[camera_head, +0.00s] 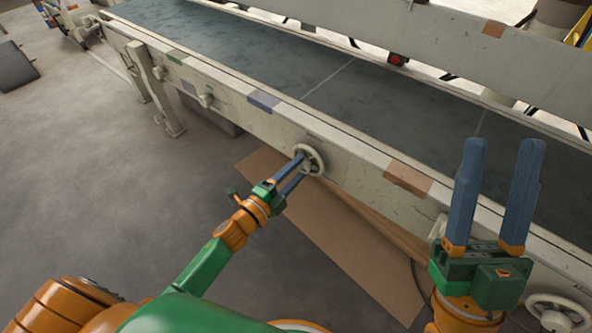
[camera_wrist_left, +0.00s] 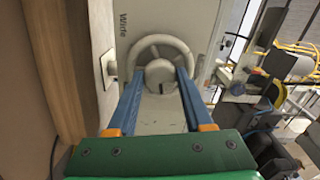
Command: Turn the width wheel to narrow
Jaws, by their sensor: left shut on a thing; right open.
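The width wheel (camera_head: 313,158) is a pale handwheel on the side face of the conveyor frame. In the left wrist view the fingers lie on both sides of the hub. My right gripper (camera_head: 499,190) is open and empty, fingers upward in front of the belt at the right.
The dark conveyor belt (camera_head: 270,68) runs behind the pale side rail. A second handwheel (camera_head: 557,314) sits at the lower right, near my right gripper. A brown cardboard sheet (camera_head: 330,235) lies on the floor below the wheel.

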